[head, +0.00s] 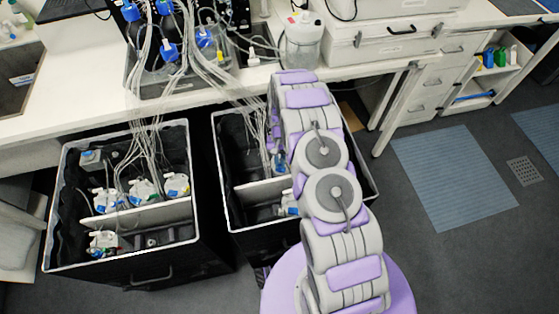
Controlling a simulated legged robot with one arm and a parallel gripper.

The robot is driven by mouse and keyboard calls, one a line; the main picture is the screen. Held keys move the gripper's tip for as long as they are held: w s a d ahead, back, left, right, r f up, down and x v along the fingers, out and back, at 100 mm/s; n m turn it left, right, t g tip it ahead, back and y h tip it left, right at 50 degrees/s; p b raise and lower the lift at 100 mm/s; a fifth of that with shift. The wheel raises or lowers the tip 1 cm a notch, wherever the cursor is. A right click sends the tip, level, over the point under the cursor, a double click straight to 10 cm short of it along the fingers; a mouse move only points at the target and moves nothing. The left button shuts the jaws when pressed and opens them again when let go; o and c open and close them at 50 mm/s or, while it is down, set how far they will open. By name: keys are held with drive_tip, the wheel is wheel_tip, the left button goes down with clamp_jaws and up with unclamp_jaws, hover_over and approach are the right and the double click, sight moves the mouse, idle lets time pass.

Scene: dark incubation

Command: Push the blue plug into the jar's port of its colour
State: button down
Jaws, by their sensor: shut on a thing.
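My arm rises from the lower right toward the bench and hides what lies behind it. I cannot single out a loose blue plug. Several white-topped jars stand in the left black bin (160,270), among them one (143,190) in the middle, one (176,185) at the right and one (103,242) in the front compartment. Small blue and green parts show on them, but the ports are too small to tell. Blue parts (281,163) also show in the right black bin (240,226), partly behind my arm.
Thin tubes (150,100) hang from blue-capped bottles (170,51) on the white bench (60,122) into both bins. A clear jar (303,42) stands on the bench by a white case (385,46).

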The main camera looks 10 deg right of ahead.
drive_tip(key=shift+f, duration=0.45)
drive_tip(key=c, duration=1.1)
unclamp_jaws()
drive_tip(key=shift+o, duration=0.2)
drive_tip(key=shift+r, duration=0.1)
drive_tip(key=p+v, duration=0.2)
drive_tip(key=v, duration=1.5)
drive_tip(key=shift+w+p, duration=0.2)
drive_tip(key=shift+p, duration=0.15)
